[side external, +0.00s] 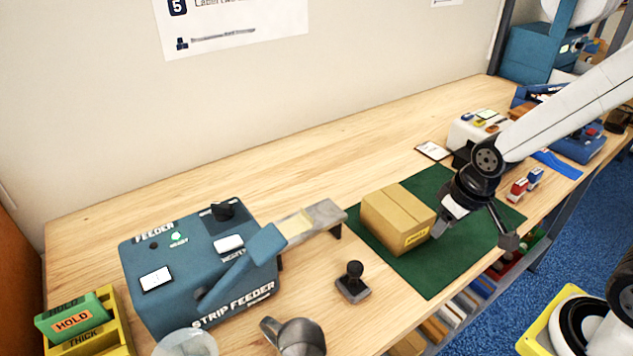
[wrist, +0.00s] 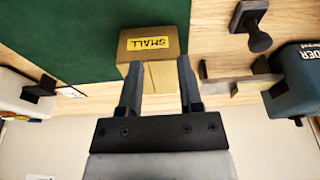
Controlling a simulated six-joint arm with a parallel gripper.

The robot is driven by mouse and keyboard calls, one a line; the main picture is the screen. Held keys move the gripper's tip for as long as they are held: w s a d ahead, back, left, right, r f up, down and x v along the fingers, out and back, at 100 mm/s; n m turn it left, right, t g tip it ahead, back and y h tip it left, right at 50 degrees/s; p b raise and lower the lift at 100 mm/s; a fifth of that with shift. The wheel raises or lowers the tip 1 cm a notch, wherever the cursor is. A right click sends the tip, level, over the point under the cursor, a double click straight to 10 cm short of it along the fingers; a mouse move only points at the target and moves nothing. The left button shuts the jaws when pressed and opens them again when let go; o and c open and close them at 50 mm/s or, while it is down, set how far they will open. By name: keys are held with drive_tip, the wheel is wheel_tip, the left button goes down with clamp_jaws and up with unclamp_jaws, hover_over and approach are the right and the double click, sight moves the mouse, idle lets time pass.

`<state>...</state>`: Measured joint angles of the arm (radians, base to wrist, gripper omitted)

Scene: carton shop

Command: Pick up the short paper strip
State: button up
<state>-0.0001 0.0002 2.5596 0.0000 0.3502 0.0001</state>
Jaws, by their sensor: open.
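A short pale-yellow paper strip (side external: 297,226) lies on the grey outfeed ledge (side external: 325,213) of the blue strip feeder (side external: 200,270). In the wrist view the feeder (wrist: 296,82) is at the right edge, and a small pale-yellow patch (wrist: 249,88) beside it looks like the strip. My gripper (side external: 480,224) is open and empty above the green mat, to the right of the carton and well away from the strip. In the wrist view my fingers (wrist: 159,84) are apart, with the carton beyond their tips.
A small brown carton (side external: 392,221) labelled SMALL (wrist: 149,43) stands on the green mat (side external: 425,277), between my gripper and the feeder. A dark hand stamp (side external: 353,284) stands near the feeder. A grey metal cup (side external: 293,337) is at the front edge.

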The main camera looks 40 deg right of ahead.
drive_tip(key=w+a+r, duration=0.2)
drive_tip(key=w+a, duration=0.4)
drive_tip(key=w, duration=0.5)
drive_tip(key=g, duration=0.1)
approach(306, 220)
drive_tip(key=shift+r, duration=0.35)
drive_tip(key=shift+f, duration=0.1)
drive_tip(key=shift+w+d+f, duration=0.1)
drive_tip(key=shift+w+f, duration=0.05)
drive_tip(key=shift+f, duration=1.1)
drive_tip(key=shift+f, duration=0.1)
drive_tip(key=shift+w+f, duration=0.15)
drive_tip(key=shift+f, duration=1.1)
drive_tip(key=shift+w+f, duration=0.2)
drive_tip(key=shift+f, duration=1)
clamp_jaws()
